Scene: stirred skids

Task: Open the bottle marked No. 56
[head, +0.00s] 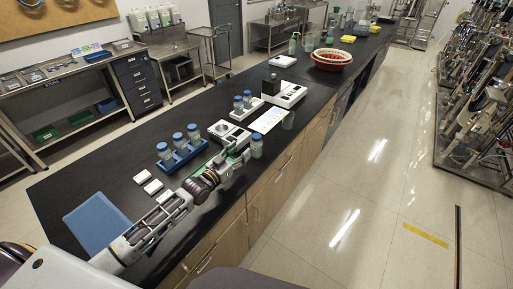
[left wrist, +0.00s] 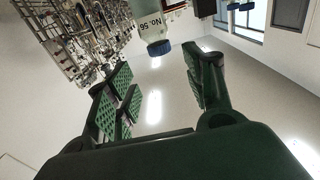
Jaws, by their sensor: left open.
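A bottle with a blue cap (head: 256,139) is just beyond my left gripper (head: 240,156), by the counter's front edge; I cannot tell what supports it. In the left wrist view, a bottle labelled No. 56 (left wrist: 150,24) appears upside down, with its blue cap (left wrist: 159,47) on. It lies ahead of the gap between the green-padded fingers of the left gripper (left wrist: 158,85), which is open and empty. My right gripper is in neither view.
A blue rack (head: 181,159) holds three blue-capped bottles; a white rack (head: 245,110) holds two. White devices (head: 284,93), a paper sheet (head: 269,120), a clear beaker (head: 288,121) and a blue mat (head: 97,222) are on the black counter. A red basket (head: 332,60) stands farther back.

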